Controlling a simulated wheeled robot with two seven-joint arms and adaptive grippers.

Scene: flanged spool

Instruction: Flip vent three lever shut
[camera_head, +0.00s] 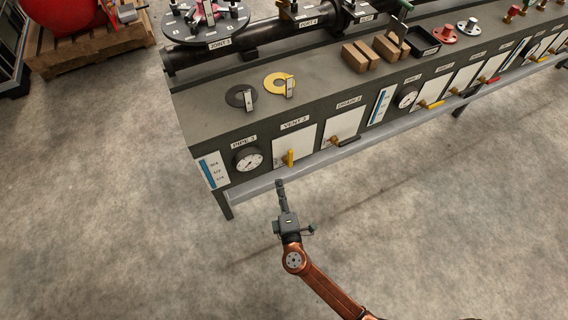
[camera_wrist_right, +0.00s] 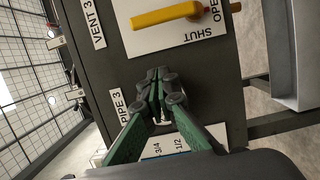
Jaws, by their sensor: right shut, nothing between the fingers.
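The vent 3 lever (camera_head: 290,157) is a short yellow handle on a white plate (camera_head: 304,140) under the VENT 3 label, at the left part of the bench front. In the right wrist view, the yellow lever (camera_wrist_right: 165,15) lies at the top, its free end toward the VENT 3 label (camera_wrist_right: 96,24). SHUT and OPEN are printed on the plate near its pivot end. My right gripper (camera_head: 281,187) is in front of the bench, below the lever in the head view and apart from it. Its green fingers (camera_wrist_right: 160,80) are shut and empty. My left gripper is out of view.
A gauge (camera_head: 248,159) and the PIPE 3 label (camera_head: 243,143) are left of the vent plate. The drain 3 lever (camera_head: 346,140), with a black handle, is to the right. A grey rail (camera_head: 262,185) runs along the bench's lower front. The floor before it is clear.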

